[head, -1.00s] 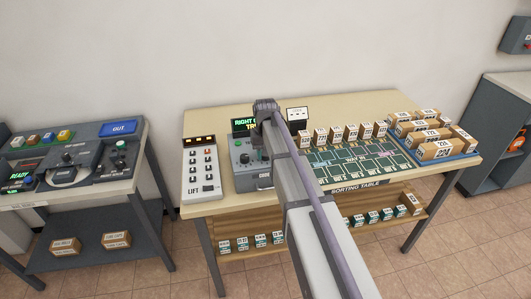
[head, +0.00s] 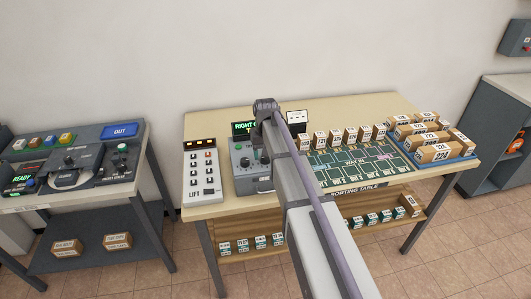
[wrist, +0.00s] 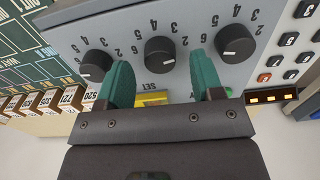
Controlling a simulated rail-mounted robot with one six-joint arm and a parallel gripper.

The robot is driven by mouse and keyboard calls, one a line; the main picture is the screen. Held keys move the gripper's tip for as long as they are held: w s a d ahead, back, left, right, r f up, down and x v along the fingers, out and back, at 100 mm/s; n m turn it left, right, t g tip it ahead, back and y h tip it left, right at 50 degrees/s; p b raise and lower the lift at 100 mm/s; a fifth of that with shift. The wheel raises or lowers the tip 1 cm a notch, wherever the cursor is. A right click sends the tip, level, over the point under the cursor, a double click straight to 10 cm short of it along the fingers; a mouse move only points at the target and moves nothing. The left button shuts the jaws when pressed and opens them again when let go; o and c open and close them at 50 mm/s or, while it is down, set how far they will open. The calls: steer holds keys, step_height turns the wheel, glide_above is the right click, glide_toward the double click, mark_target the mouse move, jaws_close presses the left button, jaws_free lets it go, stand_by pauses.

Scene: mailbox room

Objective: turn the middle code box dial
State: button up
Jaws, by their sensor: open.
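The code box (head: 242,162) is a grey box on the table, partly hidden behind my arm in the head view. The wrist view shows its face (wrist: 195,22) upside down, with three black dials in a row, each ringed by numbers. The middle dial (wrist: 159,54) has a white pointer mark and sits between the fingertips in the picture. The other dials are at the left (wrist: 95,65) and right (wrist: 236,44). My gripper (wrist: 160,66) is open, its two green fingers on either side of the middle dial. I cannot tell whether they touch it.
A lift keypad (head: 201,172) stands beside the code box. A lit display (head: 243,128) behind the box is partly covered by my arm. A green sorting board (head: 350,162) with cartons (head: 335,138) lies to the right. A grey console (head: 70,162) stands at the left.

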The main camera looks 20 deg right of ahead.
step_height(320, 180, up, 9)
steer(key=p, duration=0.7)
